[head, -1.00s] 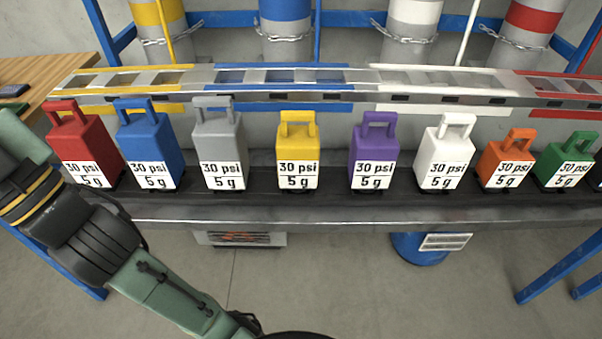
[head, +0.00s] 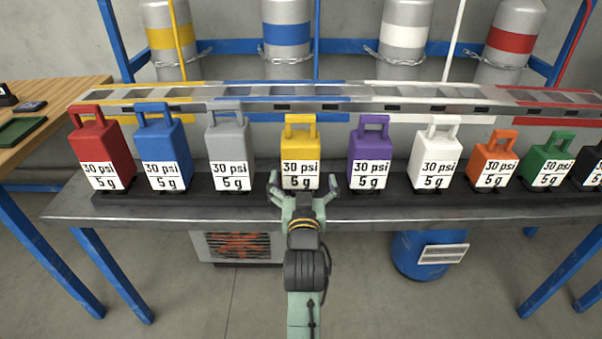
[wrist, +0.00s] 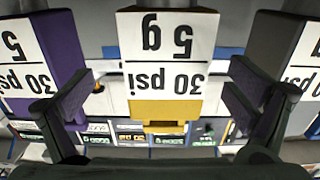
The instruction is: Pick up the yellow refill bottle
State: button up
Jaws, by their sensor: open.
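The yellow refill bottle (head: 300,150) stands upright in the middle of the row on the dark shelf, with a handle on top and a white label reading 30 psi, 5 g. My gripper (head: 303,186) is open at the lower front of this bottle, with one finger toward each side. In the wrist view the picture is upside down: the yellow bottle (wrist: 158,108) is centred between the two open fingers (wrist: 160,92). I cannot tell how far the fingers reach along its sides.
The grey bottle (head: 229,148) is close on the left and the purple bottle (head: 370,150) close on the right. Red, blue, white, orange, green and black bottles fill the row. A metal rail (head: 300,104) runs behind. A wooden table (head: 60,95) stands at far left.

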aim_at(301, 159)
jog(key=w, duration=0.2)
jog(key=w+p, duration=0.1)
jog(key=w, duration=0.1)
jog(key=w+p, duration=0.1)
jog(key=w, duration=0.1)
jog(key=shift+a+r, duration=0.3)
jog(key=shift+r, duration=0.1)
jog(key=shift+w+f, duration=0.1)
jog(key=shift+w, duration=0.15)
jog(key=c, duration=2)
jog(key=shift+r, duration=0.2)
